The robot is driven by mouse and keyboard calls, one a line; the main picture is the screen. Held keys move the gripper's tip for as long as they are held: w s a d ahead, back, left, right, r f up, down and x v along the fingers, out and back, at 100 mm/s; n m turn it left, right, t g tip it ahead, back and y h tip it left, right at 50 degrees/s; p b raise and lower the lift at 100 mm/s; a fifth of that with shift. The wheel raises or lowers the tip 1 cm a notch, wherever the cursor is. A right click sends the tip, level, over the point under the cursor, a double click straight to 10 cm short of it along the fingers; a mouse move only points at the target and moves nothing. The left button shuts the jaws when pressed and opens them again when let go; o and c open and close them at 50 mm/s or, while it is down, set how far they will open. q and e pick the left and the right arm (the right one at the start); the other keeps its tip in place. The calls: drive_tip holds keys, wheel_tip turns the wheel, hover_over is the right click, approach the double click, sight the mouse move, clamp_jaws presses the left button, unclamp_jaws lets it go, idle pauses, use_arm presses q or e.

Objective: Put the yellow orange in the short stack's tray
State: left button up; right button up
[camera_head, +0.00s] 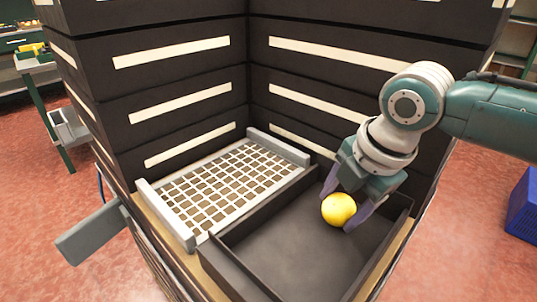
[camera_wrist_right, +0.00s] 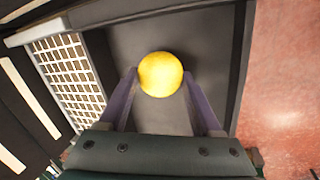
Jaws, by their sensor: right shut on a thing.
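The yellow orange (camera_head: 338,209) is between the fingers of my right gripper (camera_head: 341,207), over the right part of the open black tray (camera_head: 285,247). I cannot tell whether it touches the tray floor. In the right wrist view the orange (camera_wrist_right: 160,74) sits between the tips of the purple fingers (camera_wrist_right: 158,82), with the dark tray floor (camera_wrist_right: 140,36) behind it. My right gripper is shut on the orange. The tray holds nothing else that I can see. My left gripper is not in view.
A white grid rack (camera_head: 225,185) lies left of the tray. A blue bin (camera_head: 523,205) stands on the red floor at the right. A grey bar (camera_head: 92,233) sticks out at the left.

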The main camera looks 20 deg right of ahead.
drive_tip(key=shift+f, duration=0.2)
drive_tip(key=o, duration=1.4)
drive_tip(key=shift+r, duration=0.1)
